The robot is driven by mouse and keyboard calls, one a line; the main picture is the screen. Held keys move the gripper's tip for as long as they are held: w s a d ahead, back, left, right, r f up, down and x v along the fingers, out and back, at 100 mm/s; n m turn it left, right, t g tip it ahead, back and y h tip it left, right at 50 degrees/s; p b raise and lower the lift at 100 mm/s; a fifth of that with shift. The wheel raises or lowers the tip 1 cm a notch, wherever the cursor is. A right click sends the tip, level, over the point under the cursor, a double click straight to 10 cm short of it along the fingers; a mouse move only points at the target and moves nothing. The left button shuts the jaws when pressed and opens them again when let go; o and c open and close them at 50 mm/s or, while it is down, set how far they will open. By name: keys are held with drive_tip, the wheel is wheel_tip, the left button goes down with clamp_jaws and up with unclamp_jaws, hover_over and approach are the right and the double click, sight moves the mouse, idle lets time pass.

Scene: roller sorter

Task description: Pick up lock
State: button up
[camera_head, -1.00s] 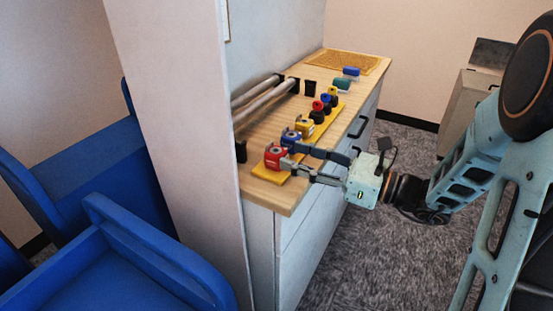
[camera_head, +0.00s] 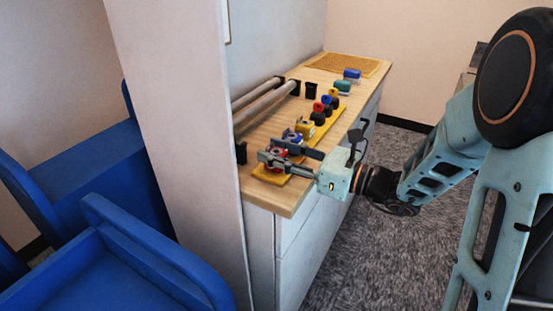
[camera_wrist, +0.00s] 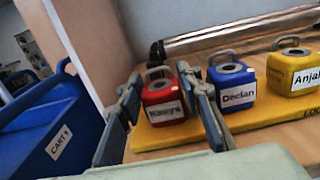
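A red lock (camera_wrist: 163,97) with a metal shackle and a white name label stands upright at the left end of a yellow board (camera_wrist: 190,131). In the wrist view it shows between the two fingers of my gripper (camera_wrist: 160,92), which is open. Whether the fingers touch it is unclear. In the head view my gripper (camera_head: 270,148) partly covers the red lock. A blue lock (camera_wrist: 232,84) labelled "Declan" stands just right of the right finger. A yellow lock (camera_wrist: 293,70) stands further right; it also shows in the head view (camera_head: 305,127).
Metal rollers (camera_head: 268,102) run behind the locks along the wooden counter (camera_head: 262,192). Several small coloured items stand further along the counter. A blue cart (camera_head: 140,262), marked "CART 1" in the wrist view (camera_wrist: 59,143), stands left beyond a pale wall panel (camera_head: 185,130).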

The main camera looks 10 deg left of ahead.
drive_tip(key=shift+c, duration=1.2)
drive_tip(key=shift+r, duration=0.15)
wheel_tip(320, 180, up, 14)
drive_tip(key=p, duration=0.7)
drive_tip(key=shift+r, duration=0.15)
